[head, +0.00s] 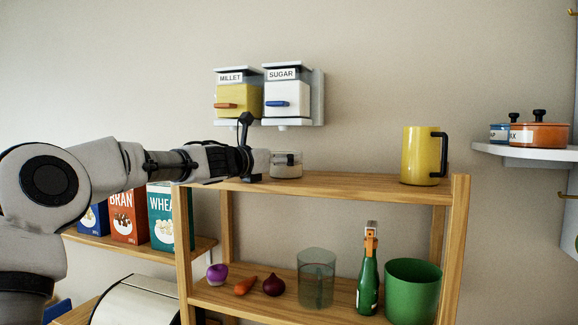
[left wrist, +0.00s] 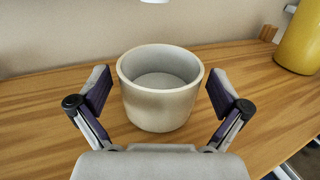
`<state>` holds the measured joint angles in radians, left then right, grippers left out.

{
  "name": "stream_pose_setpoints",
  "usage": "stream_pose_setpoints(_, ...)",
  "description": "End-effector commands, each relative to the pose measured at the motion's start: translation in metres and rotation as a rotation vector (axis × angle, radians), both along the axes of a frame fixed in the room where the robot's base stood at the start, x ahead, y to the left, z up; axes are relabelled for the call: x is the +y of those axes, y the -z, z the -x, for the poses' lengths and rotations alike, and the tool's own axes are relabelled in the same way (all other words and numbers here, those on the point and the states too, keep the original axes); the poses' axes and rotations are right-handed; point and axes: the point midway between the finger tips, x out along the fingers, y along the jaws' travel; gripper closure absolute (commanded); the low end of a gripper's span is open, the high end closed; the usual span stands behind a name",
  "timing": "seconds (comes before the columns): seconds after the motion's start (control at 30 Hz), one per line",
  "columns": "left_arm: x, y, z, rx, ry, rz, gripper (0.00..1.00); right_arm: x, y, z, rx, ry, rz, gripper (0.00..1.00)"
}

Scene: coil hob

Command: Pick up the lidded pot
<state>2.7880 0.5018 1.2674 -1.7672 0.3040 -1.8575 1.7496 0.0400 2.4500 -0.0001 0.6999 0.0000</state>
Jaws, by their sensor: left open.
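An orange lidded pot (head: 540,135) with a black knob sits on the white shelf at the far right of the head view. My left gripper (head: 258,150) is far to its left, above the wooden rack's top board. In the left wrist view my left gripper (left wrist: 160,90) is open, with one finger on each side of a cream open-topped cup (left wrist: 158,108). No clear grip on the cup shows. The cup also appears just beyond the gripper in the head view (head: 287,165). It has no lid in the wrist view. My right gripper is not in view.
A blue container (head: 499,133) stands beside the orange pot. A yellow mug (head: 421,156) stands at the right of the rack's top board (head: 340,184). Millet (head: 237,97) and sugar (head: 287,95) dispensers hang on the wall above. The board between cup and mug is clear.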

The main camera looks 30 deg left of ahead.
Motion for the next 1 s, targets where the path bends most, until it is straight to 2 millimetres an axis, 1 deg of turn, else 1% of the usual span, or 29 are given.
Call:
stream_pose_setpoints(0.03, -0.001, -0.005, -0.008, 0.002, -0.001, -0.003, 0.00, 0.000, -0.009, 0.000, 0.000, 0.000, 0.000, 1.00)
stream_pose_setpoints(0.1, -0.003, -0.008, -0.021, 0.003, 0.000, -0.002, 0.00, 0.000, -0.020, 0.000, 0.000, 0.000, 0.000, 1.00)
stream_pose_setpoints(0.23, -0.005, -0.006, -0.042, 0.002, 0.000, -0.001, 0.00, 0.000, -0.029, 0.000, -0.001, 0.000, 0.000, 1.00)
stream_pose_setpoints(0.3, -0.006, -0.004, -0.046, 0.000, 0.000, -0.001, 0.00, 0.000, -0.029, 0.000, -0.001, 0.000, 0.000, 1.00)
stream_pose_setpoints(0.47, -0.006, -0.002, -0.046, 0.000, 0.001, 0.000, 0.00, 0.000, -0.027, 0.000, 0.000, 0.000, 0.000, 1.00)
stream_pose_setpoints(0.5, -0.006, -0.002, -0.046, 0.000, 0.001, 0.000, 0.07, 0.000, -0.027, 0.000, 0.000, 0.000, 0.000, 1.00)
stream_pose_setpoints(0.57, -0.006, -0.002, -0.046, 0.000, 0.000, 0.000, 0.28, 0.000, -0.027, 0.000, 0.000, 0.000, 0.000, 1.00)
stream_pose_setpoints(0.6, -0.006, -0.002, -0.046, 0.000, 0.000, 0.000, 0.43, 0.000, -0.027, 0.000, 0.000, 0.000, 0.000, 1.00)
stream_pose_setpoints(0.7, -0.006, -0.002, -0.046, 0.000, 0.000, 0.000, 0.73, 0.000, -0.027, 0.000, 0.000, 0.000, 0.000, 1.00)
stream_pose_setpoints(0.83, -0.006, -0.004, -0.046, -0.002, 0.000, 0.000, 0.73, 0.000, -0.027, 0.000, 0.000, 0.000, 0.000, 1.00)
stream_pose_setpoints(0.87, -0.006, -0.004, -0.046, -0.002, 0.000, 0.000, 0.81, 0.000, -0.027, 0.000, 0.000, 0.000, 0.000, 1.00)
stream_pose_setpoints(1.0, -0.006, -0.004, -0.046, -0.002, 0.000, 0.000, 0.81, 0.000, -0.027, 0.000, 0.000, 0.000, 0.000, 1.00)
